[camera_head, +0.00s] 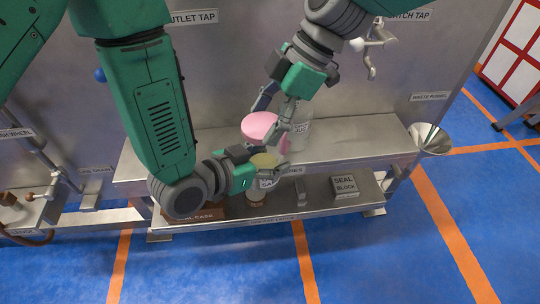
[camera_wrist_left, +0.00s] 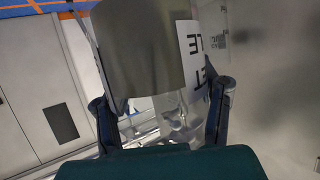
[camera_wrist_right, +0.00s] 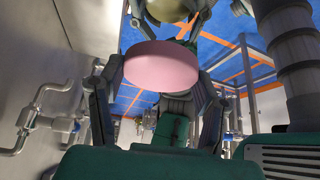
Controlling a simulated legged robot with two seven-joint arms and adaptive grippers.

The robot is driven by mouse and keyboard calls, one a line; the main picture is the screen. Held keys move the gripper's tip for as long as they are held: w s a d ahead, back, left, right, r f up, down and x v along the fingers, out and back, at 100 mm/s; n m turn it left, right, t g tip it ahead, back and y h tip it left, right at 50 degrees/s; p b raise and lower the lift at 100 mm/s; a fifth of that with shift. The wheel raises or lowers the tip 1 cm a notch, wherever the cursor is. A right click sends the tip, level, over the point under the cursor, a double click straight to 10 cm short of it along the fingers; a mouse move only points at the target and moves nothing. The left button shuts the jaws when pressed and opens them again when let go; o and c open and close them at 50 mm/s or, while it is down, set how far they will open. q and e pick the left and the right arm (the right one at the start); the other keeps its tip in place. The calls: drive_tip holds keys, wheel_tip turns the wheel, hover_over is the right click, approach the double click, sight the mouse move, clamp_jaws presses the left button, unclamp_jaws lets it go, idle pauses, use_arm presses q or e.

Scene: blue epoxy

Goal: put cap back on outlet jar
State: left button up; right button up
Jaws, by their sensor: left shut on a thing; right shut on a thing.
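The pink cap (camera_head: 260,126) is a round disc, held between the fingers of my right gripper (camera_head: 277,117), which reaches down from above. In the right wrist view the cap (camera_wrist_right: 160,66) sits between the two shut fingers. The outlet jar (camera_head: 264,160), with olive contents, is held in my left gripper (camera_head: 262,168), just below the cap. In the left wrist view the jar (camera_wrist_left: 140,45) shows a white label, partly cut off, and a clear part between the fingers. In the right wrist view the jar (camera_wrist_right: 170,8) shows beyond the cap, apart from it in the picture.
A clear labelled jug (camera_head: 301,130) stands on the steel bench (camera_head: 355,140) behind the grippers. A seal block (camera_head: 345,189) and a brown-based bottle (camera_head: 256,197) are on the lower shelf. A waste funnel (camera_head: 430,138) is at the right. The bench's right part is clear.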

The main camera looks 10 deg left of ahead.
sight(263, 166)
drive_tip(key=shift+f, duration=1.3)
drive_tip(key=shift+f, duration=0.75)
drive_tip(key=shift+f, duration=0.55)
drive_tip(key=m+t, duration=0.1)
drive_tip(key=m, duration=0.2)
drive_tip(key=shift+s+t+y, duration=0.15)
drive_tip(key=shift+t+y, duration=0.15)
drive_tip(key=shift+t, duration=0.1)
